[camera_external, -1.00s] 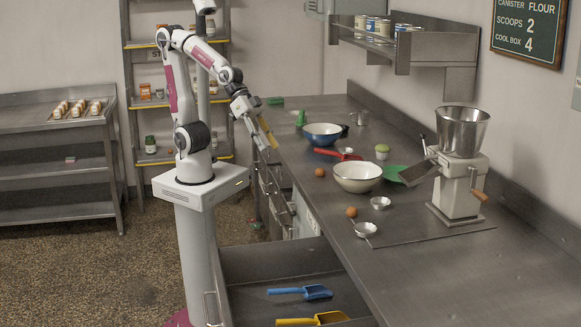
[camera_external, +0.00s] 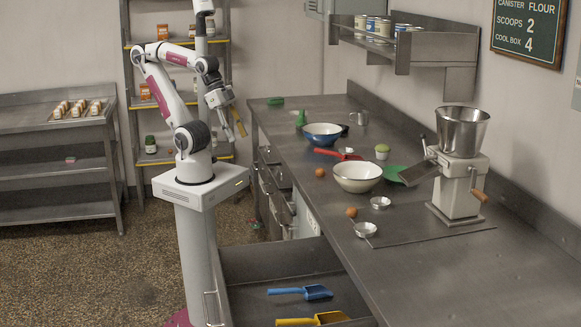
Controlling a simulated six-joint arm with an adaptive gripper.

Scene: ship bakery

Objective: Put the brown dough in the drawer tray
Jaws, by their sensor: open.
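Two small brown round lumps lie on the steel counter: one (camera_external: 320,173) left of the white bowl, the other (camera_external: 351,212) near a small metal scoop. I cannot tell whether either is the brown dough or an egg. A wide drawer (camera_external: 262,258) stands pulled out below the counter front, with a blue scoop (camera_external: 314,292) and a yellow scoop (camera_external: 327,318) in it. My gripper (camera_external: 239,126) is open, pointing down in the air left of the counter edge. I see nothing held in it. A smaller drawer (camera_external: 278,176) further back also stands partly out.
A mill (camera_external: 458,190) stands to the right. The near right counter is clear. A wall shelf (camera_external: 400,57) overhangs the back.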

